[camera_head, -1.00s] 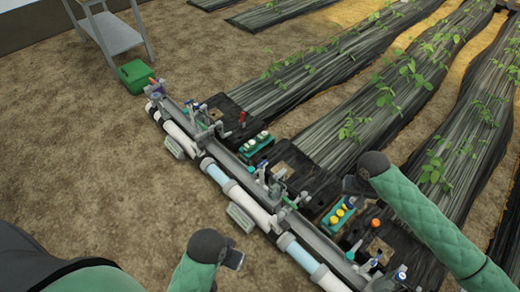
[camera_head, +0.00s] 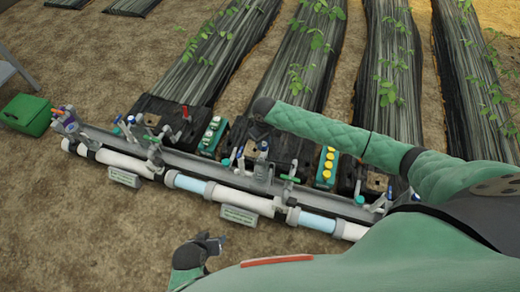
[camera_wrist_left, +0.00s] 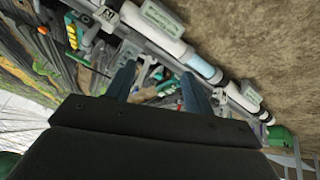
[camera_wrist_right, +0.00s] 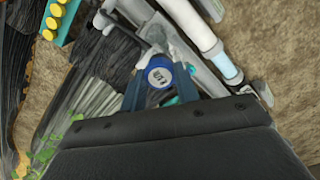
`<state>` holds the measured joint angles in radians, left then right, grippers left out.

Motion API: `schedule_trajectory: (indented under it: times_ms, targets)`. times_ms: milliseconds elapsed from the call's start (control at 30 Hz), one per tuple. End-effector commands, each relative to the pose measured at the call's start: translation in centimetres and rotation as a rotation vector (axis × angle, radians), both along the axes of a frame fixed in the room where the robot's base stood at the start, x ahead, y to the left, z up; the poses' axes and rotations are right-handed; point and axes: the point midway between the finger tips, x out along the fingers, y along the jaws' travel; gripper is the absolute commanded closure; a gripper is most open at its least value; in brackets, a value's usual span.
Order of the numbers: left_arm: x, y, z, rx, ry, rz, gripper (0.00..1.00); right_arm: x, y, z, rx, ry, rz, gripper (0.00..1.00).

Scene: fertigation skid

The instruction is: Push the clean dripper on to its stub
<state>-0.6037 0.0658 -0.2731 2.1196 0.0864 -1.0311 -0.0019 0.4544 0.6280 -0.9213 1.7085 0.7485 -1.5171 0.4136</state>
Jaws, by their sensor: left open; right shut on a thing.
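My right gripper (camera_wrist_right: 160,72) is shut on a small round blue piece with a pale marked face (camera_wrist_right: 159,76); it looks like the dripper. In the head view its dark wrist (camera_head: 262,108) hangs over the middle planting block beside the pipe rail, and its fingers are hard to make out there. I cannot pick out the stub; it may be hidden beneath the held piece. My left gripper (camera_head: 218,243) is open and empty over bare soil in front of the pipe. The left wrist view shows its parted fingers (camera_wrist_left: 158,72) with fittings beyond.
The white and blue pipe (camera_head: 190,183) runs along a grey rail with valves. A teal tray with yellow-capped pieces (camera_head: 316,181) and one with pale-capped pieces (camera_head: 203,150) stand between black blocks. A green box (camera_head: 25,115) sits far left. Front soil is clear.

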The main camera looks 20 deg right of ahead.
Motion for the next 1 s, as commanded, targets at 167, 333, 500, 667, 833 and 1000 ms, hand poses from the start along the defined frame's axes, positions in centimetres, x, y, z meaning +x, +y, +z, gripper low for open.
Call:
schedule_trajectory:
  times_ms: [167, 333, 500, 667, 833, 1000]
  targets:
    - [0.0, -1.6, -6.9, -0.039, -0.073, 0.009, 0.47, 2.4, -0.1, -5.3, -0.005, -0.006, 0.12, 0.9]
    - [-0.2, -2.3, -9.4, -0.062, -0.112, 0.015, 0.47, 3.5, -0.3, -7.3, -0.009, -0.009, 0.182, 0.9]
    - [-0.3, -2.5, -10.4, -0.066, -0.125, 0.018, 0.47, 3.7, -0.4, -7.7, -0.009, -0.011, 0.197, 0.9]
    - [-0.4, -2.4, -11.8, -0.067, -0.135, 0.022, 0.47, 3.7, -0.4, -8.1, -0.009, -0.011, 0.196, 0.9]
    - [-0.7, -2.4, -13.7, -0.069, -0.151, 0.028, 0.47, 3.7, -0.4, -8.5, -0.009, -0.011, 0.196, 0.9]
    - [-1.0, -2.3, -15.5, -0.07, -0.166, 0.034, 0.47, 3.7, -0.4, -8.9, -0.009, -0.011, 0.196, 0.9]
